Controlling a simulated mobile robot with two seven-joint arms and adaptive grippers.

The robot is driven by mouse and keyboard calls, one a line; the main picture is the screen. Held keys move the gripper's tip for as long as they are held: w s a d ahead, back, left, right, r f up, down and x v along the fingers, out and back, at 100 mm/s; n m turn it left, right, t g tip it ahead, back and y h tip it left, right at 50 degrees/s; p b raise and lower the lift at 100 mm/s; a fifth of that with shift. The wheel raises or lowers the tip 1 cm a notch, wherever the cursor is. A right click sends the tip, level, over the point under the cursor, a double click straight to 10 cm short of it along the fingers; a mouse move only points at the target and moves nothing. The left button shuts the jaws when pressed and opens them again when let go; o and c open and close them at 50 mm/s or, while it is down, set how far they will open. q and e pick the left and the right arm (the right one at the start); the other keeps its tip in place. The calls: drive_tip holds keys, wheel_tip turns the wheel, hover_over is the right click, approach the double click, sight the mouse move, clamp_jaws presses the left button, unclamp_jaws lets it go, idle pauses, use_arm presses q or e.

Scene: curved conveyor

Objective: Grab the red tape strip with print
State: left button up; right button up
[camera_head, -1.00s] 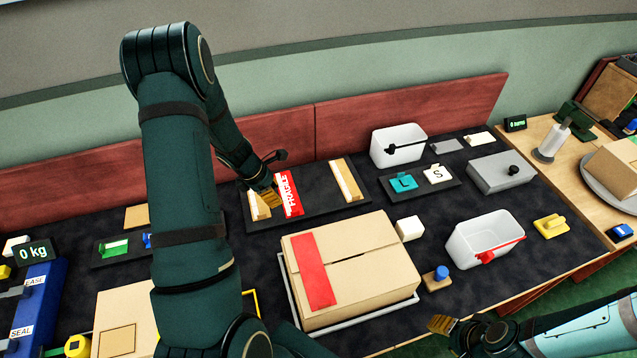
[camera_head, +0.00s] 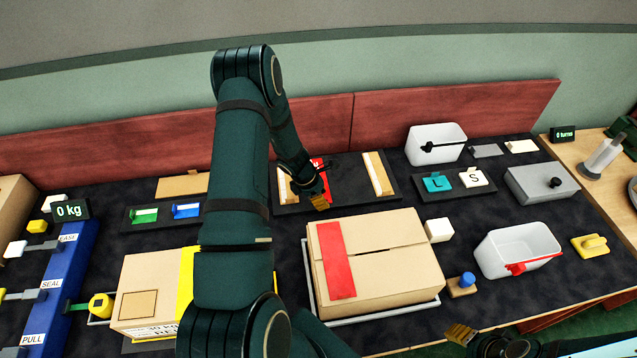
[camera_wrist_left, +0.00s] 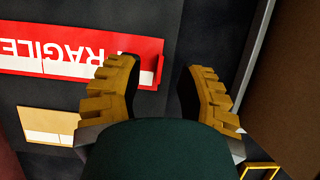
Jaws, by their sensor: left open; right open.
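The red tape strip with white FRAGILE print (camera_head: 317,166) lies on a dark tray (camera_head: 346,193); my left arm hides much of it in the head view. The left wrist view shows the strip (camera_wrist_left: 70,48) with its upturned end tab by one finger. My left gripper (camera_head: 320,199) is open and empty near the strip's near end. In the left wrist view its fingers (camera_wrist_left: 163,75) are spread, with one overlapping the strip's end and the other beyond it over dark surface. My right gripper (camera_head: 462,335) is open and empty at the bottom edge.
Tan strips (camera_head: 378,174) flank the red one on the tray. A closed carton (camera_head: 385,285) with a plain red strip (camera_head: 336,258) stands in front. A white bin (camera_head: 437,145) and a letter-tile tray (camera_head: 452,194) stand to the right. Another carton (camera_head: 150,285) is left of my arm.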

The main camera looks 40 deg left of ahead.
use_arm(q)
drive_tip(key=shift+x, duration=1)
clamp_jaws()
